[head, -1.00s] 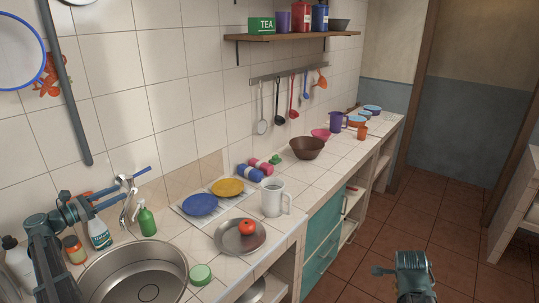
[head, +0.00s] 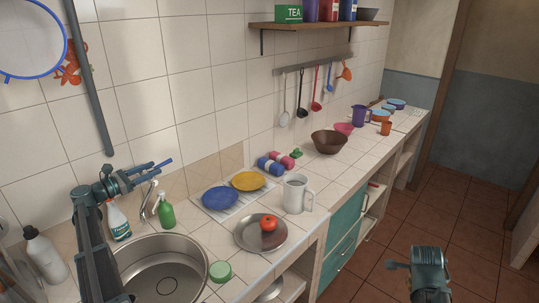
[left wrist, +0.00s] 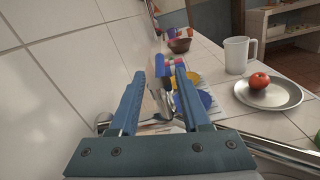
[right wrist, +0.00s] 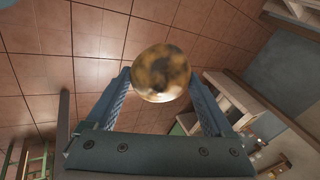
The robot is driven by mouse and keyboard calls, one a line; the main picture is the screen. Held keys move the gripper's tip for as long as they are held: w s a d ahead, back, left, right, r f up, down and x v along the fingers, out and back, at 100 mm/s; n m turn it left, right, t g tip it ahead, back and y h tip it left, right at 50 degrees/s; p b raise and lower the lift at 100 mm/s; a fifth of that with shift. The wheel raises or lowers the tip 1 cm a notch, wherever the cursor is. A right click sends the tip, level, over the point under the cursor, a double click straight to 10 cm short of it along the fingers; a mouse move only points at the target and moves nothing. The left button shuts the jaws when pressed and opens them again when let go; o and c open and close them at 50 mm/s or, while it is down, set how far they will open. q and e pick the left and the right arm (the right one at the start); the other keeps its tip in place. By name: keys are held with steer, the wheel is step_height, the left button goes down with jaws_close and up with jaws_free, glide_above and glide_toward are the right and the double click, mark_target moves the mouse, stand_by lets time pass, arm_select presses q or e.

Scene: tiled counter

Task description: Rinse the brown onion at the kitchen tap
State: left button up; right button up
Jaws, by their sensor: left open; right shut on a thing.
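The brown onion (right wrist: 161,73) is mottled brown and gold, held between the fingers of my right gripper (right wrist: 160,88) in the right wrist view. In the head view my right gripper (head: 430,265) is low at the right, over the floor and away from the counter. The kitchen tap (head: 147,198) stands at the back of the round metal sink (head: 190,262). My left gripper (head: 168,164) is open and empty, above the tap. In the left wrist view the tap (left wrist: 166,102) shows between the left fingers (left wrist: 158,78), partly hidden; I cannot tell contact.
A green soap bottle (head: 166,214) and a spray bottle (head: 118,222) stand by the tap. Floor (head: 385,235) lies open before the counter.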

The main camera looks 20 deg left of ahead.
mark_target(162, 165)
arm_select(q)
steer(key=shift+x, duration=2.4)
jaws_close()
